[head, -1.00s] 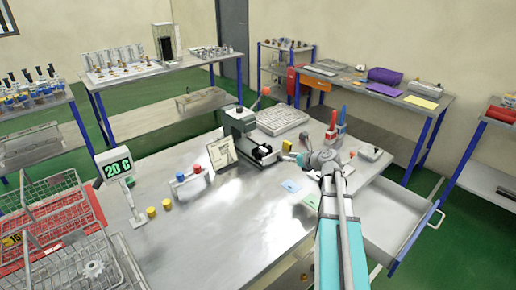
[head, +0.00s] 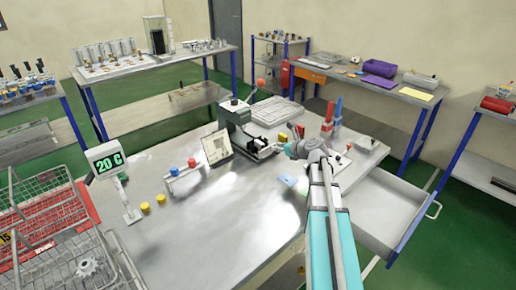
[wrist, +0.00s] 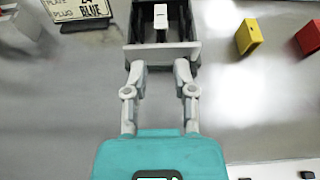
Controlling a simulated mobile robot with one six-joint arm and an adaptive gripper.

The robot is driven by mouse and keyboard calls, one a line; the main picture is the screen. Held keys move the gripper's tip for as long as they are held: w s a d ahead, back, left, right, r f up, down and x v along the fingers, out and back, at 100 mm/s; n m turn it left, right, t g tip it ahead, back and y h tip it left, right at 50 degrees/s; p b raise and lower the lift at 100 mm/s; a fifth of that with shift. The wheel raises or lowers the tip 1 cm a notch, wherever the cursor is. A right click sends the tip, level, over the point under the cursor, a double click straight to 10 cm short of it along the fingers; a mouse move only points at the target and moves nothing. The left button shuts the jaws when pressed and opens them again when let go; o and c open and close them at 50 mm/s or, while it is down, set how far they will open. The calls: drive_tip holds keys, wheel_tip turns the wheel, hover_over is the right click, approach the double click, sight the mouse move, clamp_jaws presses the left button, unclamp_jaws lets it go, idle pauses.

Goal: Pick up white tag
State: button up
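A small white tag-like piece (wrist: 160,20) stands in the black holder (wrist: 125,48) at the top middle of the wrist view. In the head view the black holder (head: 257,149) is at the front of a dark grey machine (head: 236,116); I cannot make out the tag there. My gripper (wrist: 159,68) is open and empty, its two fingers apart just in front of the holder, in line with the tag. Whether the fingertips touch the holder is unclear. In the head view my gripper (head: 287,150) is right of the holder, partly hidden by my wrist.
A yellow block (wrist: 248,37) and a red block (wrist: 309,38) are right of the holder. A lettered sign (head: 216,147) stands left of the machine. Red bottles (head: 332,115) stand behind my arm. A blue card (head: 287,180) lies on the table.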

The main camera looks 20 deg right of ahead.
sight(262, 144)
drive_tip(key=shift+b+x, duration=0.75)
drive_tip(key=shift+x, duration=1.75)
drive_tip(key=shift+b+x, duration=0.9)
drive_tip(key=shift+x, duration=1.7)
drive_tip(key=shift+r, duration=0.15)
drive_tip(key=shift+c, duration=0.2)
clamp_jaws()
drive_tip(key=shift+r, duration=0.15)
